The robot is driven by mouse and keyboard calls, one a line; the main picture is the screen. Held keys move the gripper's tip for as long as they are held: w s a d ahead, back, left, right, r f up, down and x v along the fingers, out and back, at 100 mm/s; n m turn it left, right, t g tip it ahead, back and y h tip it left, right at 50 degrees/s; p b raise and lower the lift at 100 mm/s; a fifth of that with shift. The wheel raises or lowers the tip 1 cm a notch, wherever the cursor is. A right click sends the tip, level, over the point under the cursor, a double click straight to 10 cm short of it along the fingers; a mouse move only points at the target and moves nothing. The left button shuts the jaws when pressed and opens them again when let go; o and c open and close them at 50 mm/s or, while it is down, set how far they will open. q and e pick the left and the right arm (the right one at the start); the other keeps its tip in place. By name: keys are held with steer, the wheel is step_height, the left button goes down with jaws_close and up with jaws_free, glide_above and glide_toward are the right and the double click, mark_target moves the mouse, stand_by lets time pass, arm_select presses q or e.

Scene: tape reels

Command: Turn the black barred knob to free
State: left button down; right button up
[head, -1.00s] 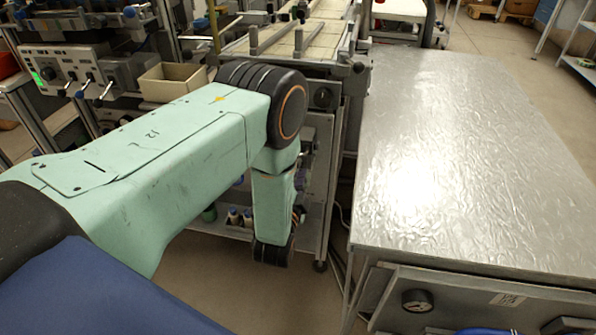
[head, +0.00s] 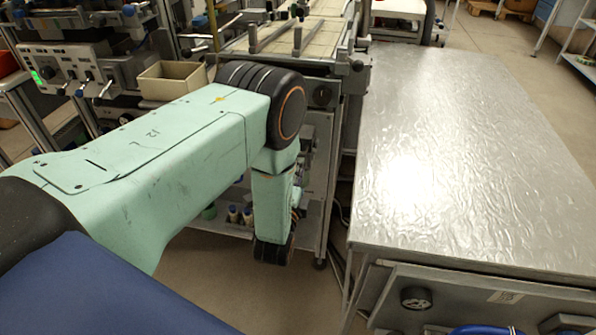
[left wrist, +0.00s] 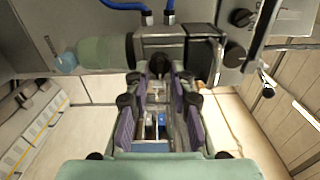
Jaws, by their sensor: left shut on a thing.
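My left gripper (left wrist: 159,77) points at a grey panel in the left wrist view, with purple-padded fingers on both sides. A dark rounded knob (left wrist: 159,64) sits between its fingertips, and the gripper is shut on it. The fingers cover much of the knob, so I cannot make out its bar or which mark it points to. In the head view my left arm reaches down beside the metal-framed bench, and its gripper is mostly hidden behind the arm. My right gripper is in neither view.
Blue hoses (left wrist: 124,5) run above the gripper. A metal-topped table (head: 450,150) fills the right of the head view. A beige bin (head: 172,80) stands beyond my arm. Floor shows between bench and table.

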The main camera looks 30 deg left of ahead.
arm_select(q)
steer(key=shift+a, duration=0.1)
steer(key=c, duration=1.2)
jaws_free()
steer(key=shift+o, duration=0.2)
steer(key=v, duration=1.2)
